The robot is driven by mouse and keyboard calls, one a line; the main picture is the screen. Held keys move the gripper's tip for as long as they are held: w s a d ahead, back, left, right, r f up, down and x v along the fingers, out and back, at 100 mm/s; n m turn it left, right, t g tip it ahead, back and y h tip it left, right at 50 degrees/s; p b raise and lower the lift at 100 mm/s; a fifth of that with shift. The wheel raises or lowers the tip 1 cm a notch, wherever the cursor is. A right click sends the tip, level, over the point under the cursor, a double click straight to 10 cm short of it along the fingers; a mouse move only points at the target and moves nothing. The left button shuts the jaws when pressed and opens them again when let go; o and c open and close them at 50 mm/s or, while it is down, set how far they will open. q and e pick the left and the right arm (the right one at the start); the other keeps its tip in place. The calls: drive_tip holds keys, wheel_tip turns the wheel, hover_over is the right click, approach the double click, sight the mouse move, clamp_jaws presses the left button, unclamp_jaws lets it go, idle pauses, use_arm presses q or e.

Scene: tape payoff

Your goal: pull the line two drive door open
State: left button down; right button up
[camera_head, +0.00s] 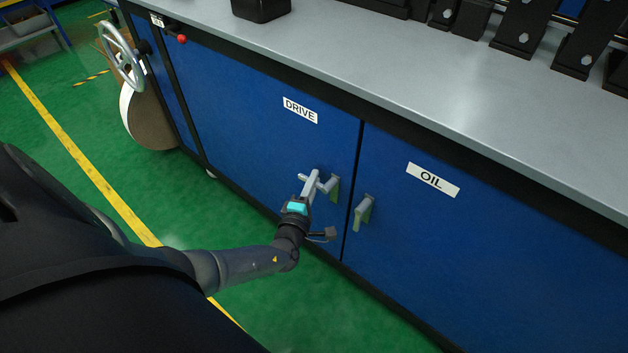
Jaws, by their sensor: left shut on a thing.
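The blue drive door (262,145) carries a white DRIVE label and looks shut, flush with the cabinet front. Its grey handle (331,188) sits near the door's right edge. My left gripper (312,184) reaches in from the lower left and is shut on this handle. The fingers hide part of the handle. My right gripper is not in view.
The blue oil door (500,240) with its own handle (363,211) is just to the right, across a narrow dark gap. A grey worktop (400,70) with black fixtures lies above. A handwheel (121,57) stands at the left. Green floor (150,190) is clear before the cabinet.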

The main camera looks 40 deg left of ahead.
use_arm(q)
drive_tip(key=shift+r+m, duration=0.2)
drive_tip(key=shift+m, duration=0.3)
drive_tip(key=shift+s+a, duration=0.1)
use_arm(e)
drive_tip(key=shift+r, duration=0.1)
use_arm(q)
drive_tip(key=s+a+m+h, duration=0.2)
drive_tip(key=s+a, duration=0.3)
drive_tip(key=s, duration=0.8)
drive_tip(key=s+a+m+t+h+b, duration=0.1)
drive_tip(key=s+a+h, duration=0.2)
drive_tip(key=s, duration=1)
drive_tip(key=shift+s+a+m+h, duration=0.4)
drive_tip(key=shift+a, duration=0.85)
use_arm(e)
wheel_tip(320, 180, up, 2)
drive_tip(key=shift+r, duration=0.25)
use_arm(q)
drive_tip(key=c, duration=0.8)
unclamp_jaws()
drive_tip(key=shift+d, duration=0.1)
